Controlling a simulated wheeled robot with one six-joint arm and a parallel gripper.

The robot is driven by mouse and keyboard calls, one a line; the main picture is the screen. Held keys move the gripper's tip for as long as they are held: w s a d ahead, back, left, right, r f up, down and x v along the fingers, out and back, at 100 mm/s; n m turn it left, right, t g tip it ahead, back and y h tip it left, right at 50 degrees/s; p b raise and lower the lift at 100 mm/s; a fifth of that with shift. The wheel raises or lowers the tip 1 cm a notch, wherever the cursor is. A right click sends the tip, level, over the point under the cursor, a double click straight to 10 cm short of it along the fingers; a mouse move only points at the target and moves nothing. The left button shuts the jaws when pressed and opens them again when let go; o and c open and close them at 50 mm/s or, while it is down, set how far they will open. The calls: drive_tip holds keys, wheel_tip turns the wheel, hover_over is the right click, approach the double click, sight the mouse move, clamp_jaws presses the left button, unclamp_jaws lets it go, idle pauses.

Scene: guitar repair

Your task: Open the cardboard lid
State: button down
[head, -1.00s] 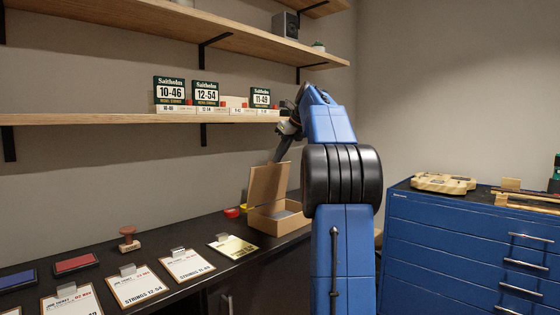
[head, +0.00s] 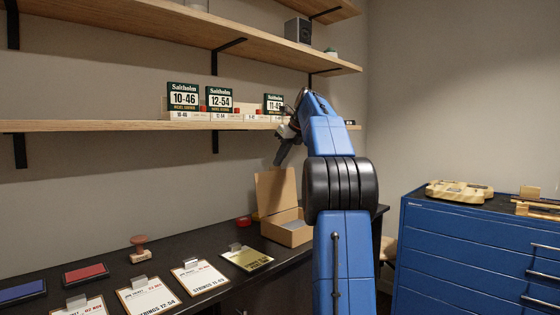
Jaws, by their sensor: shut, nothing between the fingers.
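The cardboard lid (head: 275,192) stands raised, roughly upright, at the back left of a small open cardboard box (head: 287,233) on the dark bench. The inside of the box shows a grey surface. My gripper (head: 278,163) points down just above the lid's top edge, near its middle. It is shut and looks empty. Whether its tip touches the lid cannot be told from this view. My blue arm hides the area right of the box.
Several clipboards (head: 148,296) lie left of the box, with a stamp (head: 139,248) and ink pads (head: 86,274). A shelf (head: 120,126) with string packs (head: 183,97) hangs above the bench. A blue drawer cabinet (head: 470,245) stands right.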

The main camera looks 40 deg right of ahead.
drive_tip(key=shift+r, duration=0.15)
drive_tip(key=shift+r, duration=0.7)
drive_tip(key=v, duration=1.7)
drive_tip(key=shift+s, duration=0.15)
